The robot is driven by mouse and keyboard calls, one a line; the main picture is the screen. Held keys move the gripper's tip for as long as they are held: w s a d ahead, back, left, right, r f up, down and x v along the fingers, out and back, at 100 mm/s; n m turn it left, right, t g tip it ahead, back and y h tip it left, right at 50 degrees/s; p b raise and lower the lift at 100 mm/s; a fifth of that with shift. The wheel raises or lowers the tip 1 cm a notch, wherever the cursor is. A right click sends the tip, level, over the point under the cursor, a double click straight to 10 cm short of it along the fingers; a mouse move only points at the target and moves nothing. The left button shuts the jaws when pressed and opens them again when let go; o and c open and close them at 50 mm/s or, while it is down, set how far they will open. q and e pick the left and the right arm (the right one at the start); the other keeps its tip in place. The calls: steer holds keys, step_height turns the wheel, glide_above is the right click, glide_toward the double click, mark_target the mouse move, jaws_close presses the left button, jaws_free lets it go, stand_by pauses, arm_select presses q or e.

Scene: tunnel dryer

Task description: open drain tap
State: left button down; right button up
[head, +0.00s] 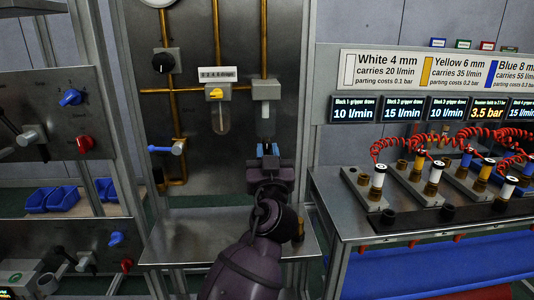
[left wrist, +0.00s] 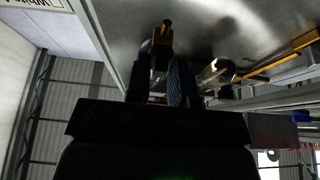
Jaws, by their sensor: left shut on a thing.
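On the metal panel, a grey unit (head: 266,90) with a clear bowl (head: 265,125) hangs below a brass pipe. My left gripper (head: 268,152) is right under this bowl, its fingers pointing up. In the left wrist view, the left gripper (left wrist: 161,78) has its fingers closed around a small part below a brass-coloured piece (left wrist: 162,34). This held part appears to be the drain tap; it is mostly hidden by the fingers, so its turn position cannot be told. My right gripper is not in view.
Left of the bowl is a unit with a yellow knob (head: 216,93) and its own bowl (head: 221,118). A blue lever valve (head: 165,149) sits further left. A metal shelf (head: 190,240) lies below. At right stands a bench (head: 345,220) with valve blocks and red coiled hoses.

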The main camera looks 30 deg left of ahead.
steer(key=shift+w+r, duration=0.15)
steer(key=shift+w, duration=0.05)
arm_select(q)
steer(key=c, duration=1.2)
jaws_free()
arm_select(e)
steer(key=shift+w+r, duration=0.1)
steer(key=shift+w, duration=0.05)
arm_select(q)
steer(key=shift+o, duration=0.2)
steer(key=shift+s+d+f, duration=0.15)
steer(key=shift+s+f, duration=0.1)
steer(key=b+v, duration=0.2)
steer(key=v, duration=0.8)
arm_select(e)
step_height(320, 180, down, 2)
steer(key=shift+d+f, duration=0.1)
arm_select(q)
steer(key=shift+s+d, duration=0.1)
steer(key=shift+s, duration=0.05)
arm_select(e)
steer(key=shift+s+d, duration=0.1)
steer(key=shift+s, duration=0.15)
